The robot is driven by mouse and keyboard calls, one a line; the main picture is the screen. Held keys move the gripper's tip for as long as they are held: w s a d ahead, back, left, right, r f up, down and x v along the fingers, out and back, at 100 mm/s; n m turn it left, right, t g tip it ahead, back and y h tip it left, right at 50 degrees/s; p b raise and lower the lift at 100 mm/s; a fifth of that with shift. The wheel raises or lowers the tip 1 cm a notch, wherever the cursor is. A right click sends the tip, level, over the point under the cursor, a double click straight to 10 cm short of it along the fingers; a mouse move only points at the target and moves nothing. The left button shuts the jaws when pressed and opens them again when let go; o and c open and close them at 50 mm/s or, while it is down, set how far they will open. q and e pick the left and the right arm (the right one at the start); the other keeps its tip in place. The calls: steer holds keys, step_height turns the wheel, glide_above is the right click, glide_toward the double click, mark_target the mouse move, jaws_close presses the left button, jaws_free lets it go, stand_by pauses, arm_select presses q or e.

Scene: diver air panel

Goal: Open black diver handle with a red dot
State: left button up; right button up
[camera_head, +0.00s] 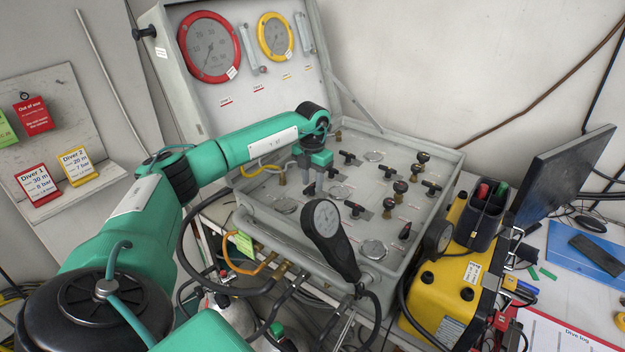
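The grey air panel (262,215) lies in an open case and carries several black T-shaped handles. One black handle (310,188) sits by the fingers of my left gripper (314,178), partly hidden by them. Others include a handle at the back (348,157), one nearer the front (355,209) and one at the right (431,187). Red dots on the handles are too small to make out. My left gripper points down over the left part of the panel, its grey fingers apart; I see nothing held. Whether it touches a handle is unclear. My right gripper is out of view.
The case lid holds a red gauge (209,47) and a yellow gauge (275,37). A black handheld gauge (328,222) stands at the panel's front edge. A yellow case (440,300) and a monitor (560,175) stand at the right. Hoses hang in front.

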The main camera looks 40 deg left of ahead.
mark_target(312, 184)
arm_select(q)
steer(key=shift+r, duration=0.1)
steer(key=shift+r, duration=0.35)
step_height(312, 184, up, 13)
steer(key=b, duration=0.3)
steer(key=shift+b, duration=0.3)
steer(key=shift+s+f, duration=0.1)
steer(key=shift+f, duration=0.05)
